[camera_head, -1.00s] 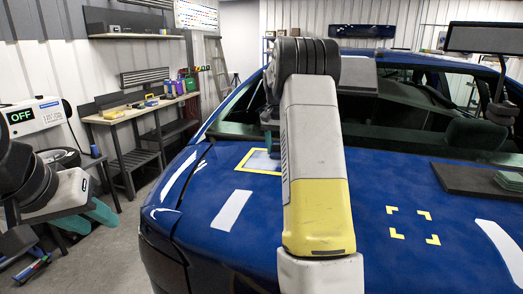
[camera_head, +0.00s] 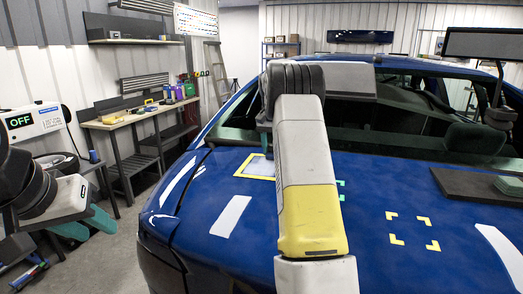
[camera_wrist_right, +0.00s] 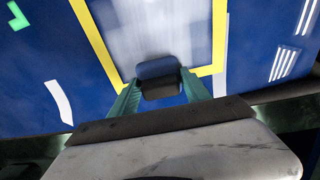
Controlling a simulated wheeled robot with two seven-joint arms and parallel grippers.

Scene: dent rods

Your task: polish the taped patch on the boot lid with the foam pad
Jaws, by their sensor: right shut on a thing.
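The taped patch is a pale, hazy area (camera_head: 261,167) inside a yellow tape frame (camera_head: 240,172) on the blue boot lid. It also shows in the right wrist view (camera_wrist_right: 150,35). My right gripper (camera_wrist_right: 160,90) is shut on the foam pad (camera_wrist_right: 158,70), a small dark block with a blue part. The pad is over the near edge of the patch, between the ends of the yellow tape; I cannot tell whether it touches the lid. In the head view my right arm hides the pad and part of the frame. My left gripper (camera_head: 88,225) is open and empty, left of the car.
Yellow corner marks (camera_head: 413,230) and teal corner marks (camera_head: 341,190) lie on the lid. A dark mat (camera_head: 465,183) with a green block (camera_head: 509,186) lies at the right. White strips (camera_head: 231,215) are on the lid. A workbench (camera_head: 140,117) stands behind at left.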

